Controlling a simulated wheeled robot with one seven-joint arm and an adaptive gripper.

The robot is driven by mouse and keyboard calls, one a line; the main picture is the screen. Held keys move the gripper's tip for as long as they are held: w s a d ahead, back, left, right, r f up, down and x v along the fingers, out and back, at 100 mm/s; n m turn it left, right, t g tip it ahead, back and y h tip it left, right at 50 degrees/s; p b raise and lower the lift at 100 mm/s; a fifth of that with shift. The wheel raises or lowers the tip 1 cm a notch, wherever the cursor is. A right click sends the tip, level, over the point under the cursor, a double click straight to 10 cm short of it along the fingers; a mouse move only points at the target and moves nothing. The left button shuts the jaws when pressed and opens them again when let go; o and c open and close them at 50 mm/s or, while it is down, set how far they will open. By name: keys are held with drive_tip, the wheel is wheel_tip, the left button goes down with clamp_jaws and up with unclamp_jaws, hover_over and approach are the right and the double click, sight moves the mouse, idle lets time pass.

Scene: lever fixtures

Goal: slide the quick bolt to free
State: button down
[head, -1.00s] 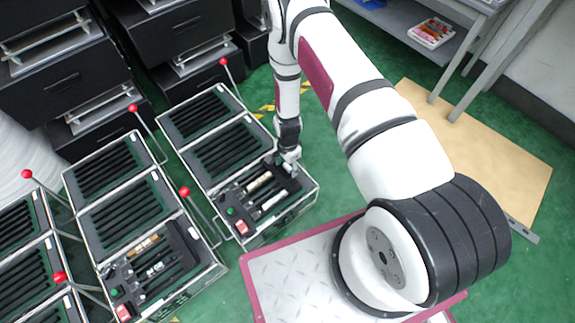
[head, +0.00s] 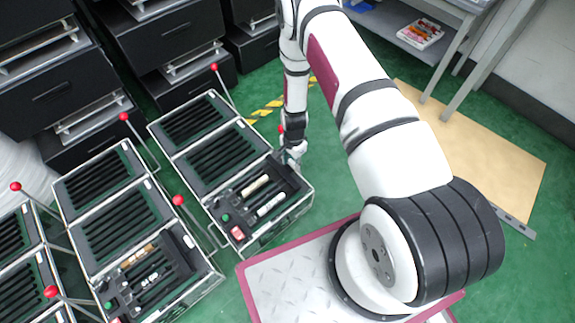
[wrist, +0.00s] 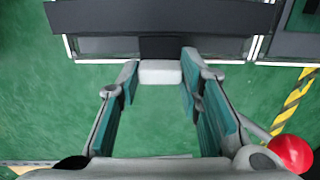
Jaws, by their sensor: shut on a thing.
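My gripper (head: 294,152) is beside the upper right edge of the nearest black slatted box (head: 213,202) in the head view. In the wrist view my gripper (wrist: 160,78) has its fingertips on either side of a small pale block (wrist: 160,72) and is shut on it. The block sits at the end of a short dark piece (wrist: 160,48) that joins the box's dark edge (wrist: 160,18). I take the block to be the quick bolt's handle; no label shows. In the head view the block cannot be made out.
A red ball (wrist: 290,152) on a lever is close to my right finger in the wrist view. More boxes with red-ball levers (head: 178,200) stand to the left. Dark drawer units (head: 165,40) are behind. Green floor lies right of the gripper.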

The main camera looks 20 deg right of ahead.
sight(294, 162)
drive_tip(key=shift+w+d, duration=0.1)
drive_tip(key=shift+d, duration=0.15)
drive_tip(key=c, duration=1.1)
unclamp_jaws()
wheel_tip(294, 162, up, 12)
